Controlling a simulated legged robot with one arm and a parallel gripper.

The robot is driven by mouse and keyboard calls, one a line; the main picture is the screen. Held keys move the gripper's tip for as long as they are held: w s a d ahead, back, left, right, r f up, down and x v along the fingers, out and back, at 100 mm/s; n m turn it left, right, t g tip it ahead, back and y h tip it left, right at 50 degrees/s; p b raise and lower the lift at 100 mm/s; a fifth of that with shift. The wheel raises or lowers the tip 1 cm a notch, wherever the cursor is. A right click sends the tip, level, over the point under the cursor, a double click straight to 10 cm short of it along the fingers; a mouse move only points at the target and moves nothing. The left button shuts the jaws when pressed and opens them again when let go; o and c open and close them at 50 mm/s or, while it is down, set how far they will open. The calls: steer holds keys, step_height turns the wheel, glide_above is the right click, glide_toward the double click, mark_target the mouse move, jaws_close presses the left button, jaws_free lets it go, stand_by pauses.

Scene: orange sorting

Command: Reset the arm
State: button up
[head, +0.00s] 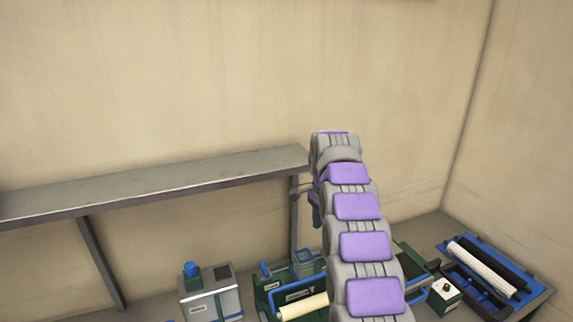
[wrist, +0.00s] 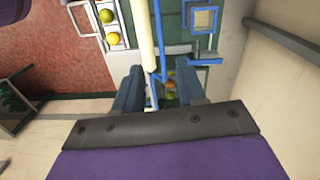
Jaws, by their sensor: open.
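My gripper (wrist: 160,88) shows in the wrist view with its two dark fingers spread apart and nothing held between them. More yellow and green fruit (wrist: 107,15) sits in a white tray at the upper left. In the head view my arm is raised and stretched away over the equipment, and its links hide my gripper and part of what is behind.
A grey wall shelf (head: 160,188) runs along the left. A grey box with a blue knob (head: 210,292), a green machine with a cream roller (head: 302,306) and a blue tray with rollers (head: 488,272) stand below. The wall above is clear.

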steer(key=s+a+n+b, duration=0.2)
steer(key=s+n+b, duration=0.55)
steer(key=s, duration=1.75)
steer(key=s+f+n+b, duration=0.1)
steer(key=s+f, duration=0.3)
steer(key=s, duration=0.4)
steer(key=s+f+n+b, duration=0.2)
steer(key=s+f, duration=0.3)
steer(key=s, duration=0.4)
steer(key=s+f+n+g+b, duration=0.1)
steer(key=s+f+n, duration=0.2)
steer(key=s, duration=0.5)
steer(key=shift+s+d+f, duration=0.25)
steer(key=shift+s+f, duration=0.05)
steer(key=shift+f, duration=0.55)
